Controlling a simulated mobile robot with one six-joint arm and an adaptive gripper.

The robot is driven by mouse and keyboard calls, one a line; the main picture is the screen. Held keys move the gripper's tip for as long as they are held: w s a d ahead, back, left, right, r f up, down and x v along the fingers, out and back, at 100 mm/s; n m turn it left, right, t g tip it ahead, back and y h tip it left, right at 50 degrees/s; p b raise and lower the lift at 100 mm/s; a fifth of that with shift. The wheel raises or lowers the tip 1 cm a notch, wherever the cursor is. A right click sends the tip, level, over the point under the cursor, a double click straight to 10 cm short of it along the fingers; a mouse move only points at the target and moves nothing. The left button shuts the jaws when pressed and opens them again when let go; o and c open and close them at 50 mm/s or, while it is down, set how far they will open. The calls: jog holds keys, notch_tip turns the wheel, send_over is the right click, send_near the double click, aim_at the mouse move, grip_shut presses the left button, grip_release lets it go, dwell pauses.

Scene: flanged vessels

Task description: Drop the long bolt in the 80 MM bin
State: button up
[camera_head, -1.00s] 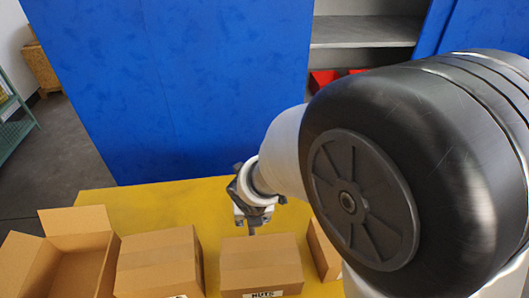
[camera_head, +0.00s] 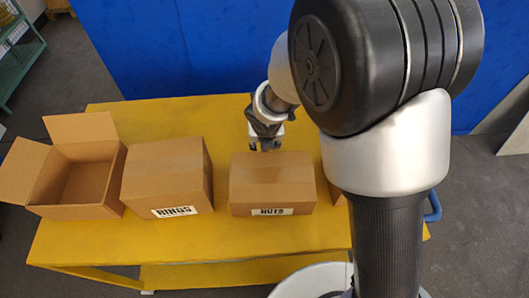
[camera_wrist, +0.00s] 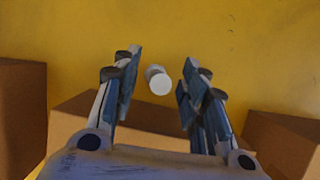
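A pale round-ended cylinder (camera_wrist: 157,80), which looks like a bolt seen end-on, shows in the wrist view against the yellow table. Its length cannot be told. My gripper (camera_wrist: 163,62) is open, with its fingers apart on either side of the cylinder in the picture and not visibly touching it. In the head view my gripper (camera_head: 264,148) points down just behind the box marked NUTS (camera_head: 272,184); the bolt cannot be made out there. An open, empty cardboard box (camera_head: 87,178) stands at the far left, with no readable label. No 80 MM label is visible.
A closed box marked RINGS (camera_head: 166,178) stands between the open box and the NUTS box. Another box (camera_head: 336,190) is mostly hidden behind my arm. The yellow table (camera_head: 150,112) is clear behind the boxes. A blue cabinet (camera_head: 190,45) stands beyond.

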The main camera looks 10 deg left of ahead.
jog(key=shift+c, duration=0.4)
grip_shut()
